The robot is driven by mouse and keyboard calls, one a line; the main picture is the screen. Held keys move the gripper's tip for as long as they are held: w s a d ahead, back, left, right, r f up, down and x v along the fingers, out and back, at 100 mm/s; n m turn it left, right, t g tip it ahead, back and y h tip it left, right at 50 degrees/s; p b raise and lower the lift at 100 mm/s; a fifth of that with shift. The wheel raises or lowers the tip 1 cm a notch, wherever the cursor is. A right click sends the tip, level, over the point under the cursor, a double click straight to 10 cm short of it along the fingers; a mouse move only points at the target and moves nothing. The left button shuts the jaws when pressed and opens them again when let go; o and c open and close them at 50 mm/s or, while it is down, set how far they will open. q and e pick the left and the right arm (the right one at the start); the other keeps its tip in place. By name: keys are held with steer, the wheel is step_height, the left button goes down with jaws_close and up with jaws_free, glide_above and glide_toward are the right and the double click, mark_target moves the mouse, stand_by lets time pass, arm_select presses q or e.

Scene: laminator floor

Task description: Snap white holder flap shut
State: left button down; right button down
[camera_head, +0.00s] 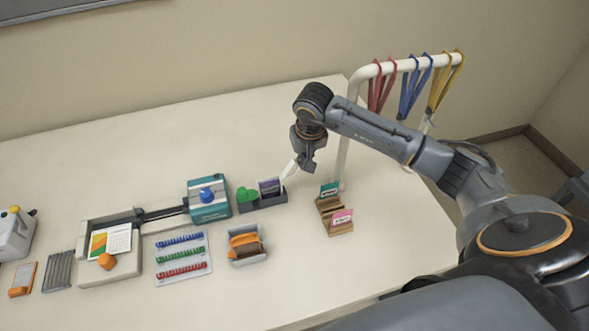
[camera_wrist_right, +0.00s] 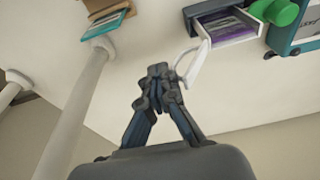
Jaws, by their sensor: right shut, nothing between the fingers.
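The white flap (camera_head: 289,169) stands raised and tilted at the right end of a grey tray (camera_head: 272,203), beside a purple card (camera_head: 269,186). In the right wrist view the flap (camera_wrist_right: 197,64) slants away from a white-edged holder (camera_wrist_right: 232,39) with a purple card inside. Its hinge and catch are not clear. My right gripper (camera_head: 304,167) is close beside the flap, on its right in the head view. In the wrist view the fingertips (camera_wrist_right: 158,72) are together and empty, next to the flap's free end; contact cannot be told. My left gripper is not in view.
A green piece (camera_head: 246,194) and a teal machine (camera_head: 208,201) stand left of the tray. A wooden card rack (camera_head: 335,217) stands right. A white rail (camera_head: 344,135) with hanging lanyards rises behind my right arm. The table's front middle is clear.

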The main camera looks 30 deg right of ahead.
steer(key=shift+w+a+f, duration=0.1)
steer(key=shift+w+a, duration=0.05)
steer(key=shift+a, duration=0.6)
steer(key=shift+w+a, duration=0.15)
steer(key=shift+a, duration=0.55)
steer(key=shift+s+d+r+p, duration=0.15)
steer(key=shift+r+p, duration=0.3)
steer(key=shift+r, duration=0.75)
steer(key=shift+w+d+r+p, duration=0.1)
steer(key=shift+d+r+p, duration=0.3)
steer(key=shift+r, duration=0.75)
steer(key=shift+s+d+r+p, duration=0.1)
steer(key=shift+r+p, duration=0.45)
steer(key=shift+r, duration=0.65)
